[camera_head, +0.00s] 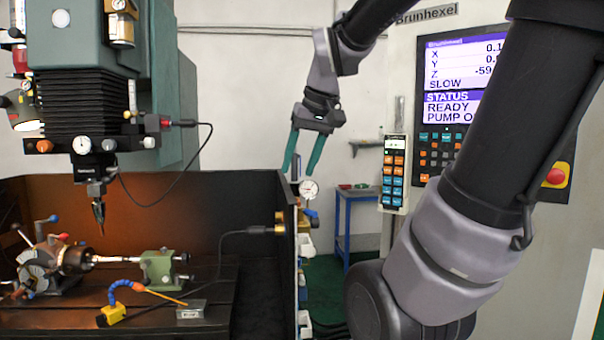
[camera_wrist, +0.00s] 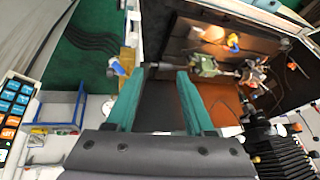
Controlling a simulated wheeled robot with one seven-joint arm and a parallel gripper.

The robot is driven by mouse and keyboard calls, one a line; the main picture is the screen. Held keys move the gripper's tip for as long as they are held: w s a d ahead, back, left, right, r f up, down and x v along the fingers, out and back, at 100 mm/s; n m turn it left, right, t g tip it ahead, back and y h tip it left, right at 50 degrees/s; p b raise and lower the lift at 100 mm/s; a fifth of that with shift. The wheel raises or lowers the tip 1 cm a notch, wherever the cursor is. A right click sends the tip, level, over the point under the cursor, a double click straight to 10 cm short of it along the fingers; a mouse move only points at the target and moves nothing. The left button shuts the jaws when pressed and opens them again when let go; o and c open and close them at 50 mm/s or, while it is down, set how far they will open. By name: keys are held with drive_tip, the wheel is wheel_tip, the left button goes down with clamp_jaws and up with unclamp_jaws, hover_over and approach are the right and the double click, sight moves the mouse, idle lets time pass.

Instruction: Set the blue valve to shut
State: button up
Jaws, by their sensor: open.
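A small blue valve handle (camera_head: 311,213) shows in the head view, just below a round white gauge (camera_head: 309,188) at the right end of the machine's enclosure. A blue part that looks like the same handle (camera_wrist: 117,68) shows in the wrist view, left of my left finger. My gripper (camera_head: 299,172) is open and empty, its two teal fingers pointing down above the gauge and valve. In the wrist view the fingers (camera_wrist: 160,74) are apart with nothing between them. The handle's exact setting is too small to tell.
The dark enclosure wall (camera_head: 230,215) stands left of the valve. Inside are a chuck (camera_head: 45,262), a green tailstock (camera_head: 160,268) and a blue-orange hose (camera_head: 125,286). A button pendant (camera_head: 394,172) hangs to the right. A blue table (camera_head: 355,215) stands behind.

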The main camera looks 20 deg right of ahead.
drive_tip(key=shift+s+a+f+m+t+y, duration=0.1)
drive_tip(key=shift+s+a+f+m+t, duration=0.3)
drive_tip(key=shift+s, duration=0.3)
drive_tip(key=shift+s+a+f+m+t+y, duration=0.1)
drive_tip(key=shift+s+f+m+t, duration=0.1)
drive_tip(key=shift+s+m, duration=0.35)
drive_tip(key=shift+s+a+f+m+t+y, duration=0.1)
drive_tip(key=shift+s+a+f+m+t, duration=0.2)
drive_tip(key=shift+s, duration=0.5)
drive_tip(key=shift+r, duration=0.1)
